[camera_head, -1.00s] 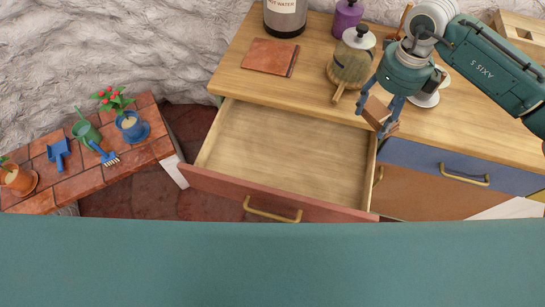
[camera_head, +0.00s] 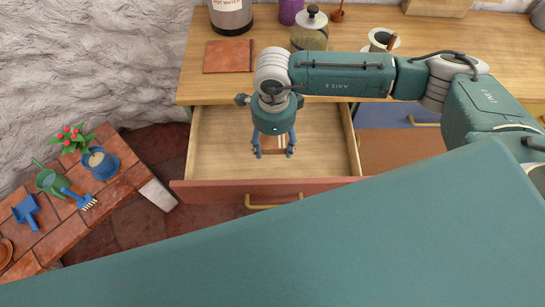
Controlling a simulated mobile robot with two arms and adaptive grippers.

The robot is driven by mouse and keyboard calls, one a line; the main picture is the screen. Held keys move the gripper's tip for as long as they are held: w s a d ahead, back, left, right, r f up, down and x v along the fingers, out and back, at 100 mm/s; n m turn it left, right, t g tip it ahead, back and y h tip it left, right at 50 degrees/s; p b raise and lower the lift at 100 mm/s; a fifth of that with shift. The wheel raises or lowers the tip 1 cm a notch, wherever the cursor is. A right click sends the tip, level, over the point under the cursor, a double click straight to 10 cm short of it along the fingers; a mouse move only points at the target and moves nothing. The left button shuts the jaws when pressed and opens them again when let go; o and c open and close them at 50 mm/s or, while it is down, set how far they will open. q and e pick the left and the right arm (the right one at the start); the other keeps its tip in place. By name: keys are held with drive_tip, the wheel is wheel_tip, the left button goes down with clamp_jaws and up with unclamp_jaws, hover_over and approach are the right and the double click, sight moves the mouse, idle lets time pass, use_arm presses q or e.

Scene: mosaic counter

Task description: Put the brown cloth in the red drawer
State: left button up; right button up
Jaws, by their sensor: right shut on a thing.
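The red drawer (camera_head: 215,190) stands open below the counter, its pale wooden inside showing. My right gripper (camera_head: 274,154) points down over the drawer opening. It is shut on a brown piece, which I take to be the brown cloth (camera_head: 274,151). Only a narrow part of the cloth shows between the fingers. I cannot tell how high the cloth is above the drawer floor. The visible part of the drawer floor is bare. My left gripper is not in view.
On the wooden counter (camera_head: 187,90) lie a flat reddish-brown square (camera_head: 229,56) and a glass jar (camera_head: 309,37). A hot water container (camera_head: 231,14) stands at the back. A brick ledge (camera_head: 60,240) with plants and blue garden tools is at left.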

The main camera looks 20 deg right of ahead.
sight(273, 167)
wheel_tip(273, 167, down, 11)
drive_tip(key=shift+r+p, duration=0.2)
drive_tip(key=shift+p, duration=0.55)
drive_tip(key=shift+a+f, duration=0.1)
drive_tip(key=shift+f, duration=0.25)
drive_tip(key=shift+f, duration=0.15)
drive_tip(key=o, duration=1)
